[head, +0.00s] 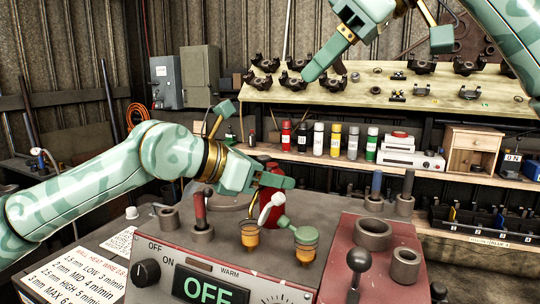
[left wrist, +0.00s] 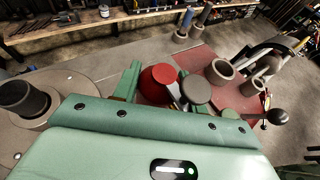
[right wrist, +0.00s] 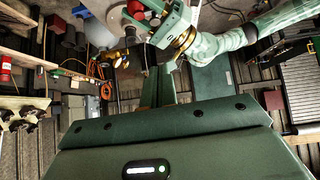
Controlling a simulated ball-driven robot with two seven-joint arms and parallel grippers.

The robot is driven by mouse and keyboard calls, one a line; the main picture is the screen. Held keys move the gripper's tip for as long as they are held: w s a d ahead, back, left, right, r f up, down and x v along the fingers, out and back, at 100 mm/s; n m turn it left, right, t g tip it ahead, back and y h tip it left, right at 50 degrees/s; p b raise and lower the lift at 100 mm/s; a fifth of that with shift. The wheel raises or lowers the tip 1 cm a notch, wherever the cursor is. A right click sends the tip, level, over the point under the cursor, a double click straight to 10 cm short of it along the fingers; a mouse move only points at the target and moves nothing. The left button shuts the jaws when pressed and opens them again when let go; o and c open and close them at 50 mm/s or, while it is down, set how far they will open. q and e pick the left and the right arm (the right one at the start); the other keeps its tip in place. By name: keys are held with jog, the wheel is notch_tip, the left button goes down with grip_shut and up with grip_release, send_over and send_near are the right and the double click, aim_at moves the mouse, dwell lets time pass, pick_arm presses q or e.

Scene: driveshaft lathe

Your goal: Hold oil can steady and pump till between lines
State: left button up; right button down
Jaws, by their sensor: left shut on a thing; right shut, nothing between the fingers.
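A red oil can (head: 271,172) stands behind the lathe panel, partly hidden by my left gripper (head: 280,184). In the left wrist view its round red body (left wrist: 158,82) sits between the fingers, and my left gripper is shut on it. A pale lever (left wrist: 176,94) shows beside it. Two amber oil cups stand on the machine top, a left cup (head: 250,235) and a right cup (head: 306,240) with a green cap piece. Their level lines are too small to read. My right gripper (head: 312,72) is shut and empty, high above the rear bench; its closed fingers show in the right wrist view (right wrist: 160,88).
The control panel (head: 205,275) reads OFF. A red-handled tool (head: 200,212) stands left of the cups. A dark knobbed lever (head: 357,268) and several grey sockets stand at right. Several bottles (head: 319,139) line the rear shelf. Open space lies under my right gripper.

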pick_arm(q)
jog(key=shift+f, duration=0.35)
pick_arm(e)
jog(key=shift+f, duration=0.15)
jog(key=d+f+x, duration=0.2)
jog(key=x, duration=1)
jog(key=shift+s+a+f, duration=0.2)
jog(key=shift+s+a, duration=0.05)
jog(key=shift+s, duration=0.05)
